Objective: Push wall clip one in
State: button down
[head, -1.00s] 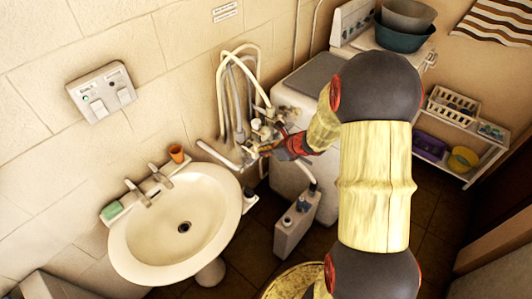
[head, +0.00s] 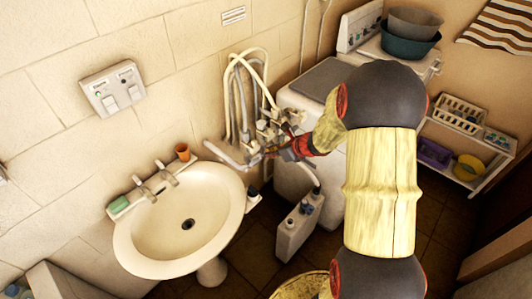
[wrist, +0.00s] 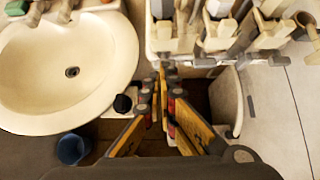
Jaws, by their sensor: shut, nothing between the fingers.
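A pale wall fixture with hoses and several clip-like pieces (head: 268,125) is on the tiled wall between the basin and the washing machine. In the wrist view several pale block-shaped clips (wrist: 220,32) line the top, right of the basin. I cannot tell which one is wall clip one, or how far any is pushed in. My gripper (head: 270,151) is at the fixture's lower front; my arm partly hides that area. In the wrist view the fingers of my gripper (wrist: 163,72) are together and empty, just below the left clips. Whether they touch a clip is unclear.
The white washbasin (head: 150,238) stands left of the fixture, with taps, an orange cup (head: 183,152) and green soap (head: 118,205). A washing machine (head: 325,78) is right. A pale canister (head: 298,230) stands on the floor below. A blue bucket (wrist: 73,149) is lower left in the wrist view.

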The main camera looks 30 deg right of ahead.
jog(key=p+v, duration=0.1)
jog(key=v, duration=0.8)
jog(key=shift+w+r, duration=0.2)
jog(key=s+a+r+n+g+h+b, duration=0.1)
jog(key=s+a+r+n+b, duration=0.1)
jog(key=s+a+n, duration=0.4)
jog(key=s+a+r+n+g+h+b, duration=0.1)
jog(key=s+a+r+n+b, duration=0.2)
jog(key=s+n, duration=0.6)
jog(key=s+a+r+n+h+b, duration=0.1)
jog(key=s+a+n+b, duration=0.5)
jog(key=n, duration=1.1)
jog(key=s+a+r, duration=0.1)
jog(key=s+a, duration=0.1)
jog(key=a, duration=0.1)
jog(key=shift+s+a+r+g, duration=0.25)
jog(key=shift+a+r+g, duration=0.05)
jog(key=shift+r+g, duration=0.1)
